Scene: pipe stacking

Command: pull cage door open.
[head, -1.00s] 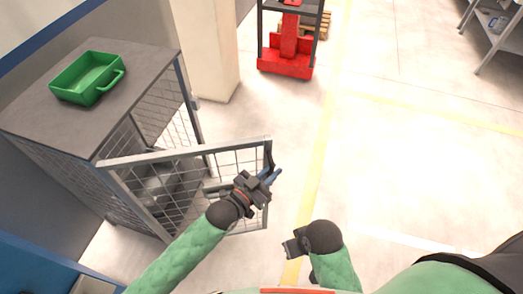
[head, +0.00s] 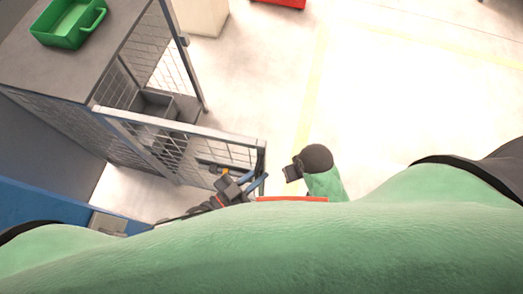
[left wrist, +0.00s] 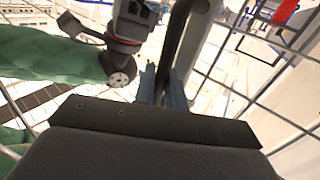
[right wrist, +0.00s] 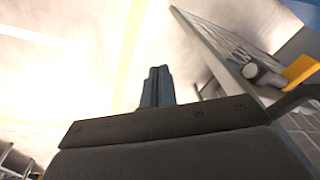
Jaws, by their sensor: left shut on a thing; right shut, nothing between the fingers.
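The cage door (head: 180,127), a grey frame with wire mesh, stands swung out from the cage (head: 140,40), with its free end toward me. My left gripper (head: 258,184) is at that free end, shut on the dark door handle (head: 262,158). In the left wrist view the fingers (left wrist: 164,88) close around the dark handle bar (left wrist: 180,35). My right gripper (head: 290,172) is shut and empty, to the right of the door's free end and apart from it. Its closed fingers (right wrist: 157,85) show in the right wrist view, with the door frame (right wrist: 215,50) to their right.
A green bin (head: 68,25) sits on the cage's grey top. A grey box (head: 155,105) lies inside the cage. A pale pillar (head: 203,15) stands behind it, and a red cart base (head: 280,3) is at the top edge. The floor (head: 400,90) to the right is clear.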

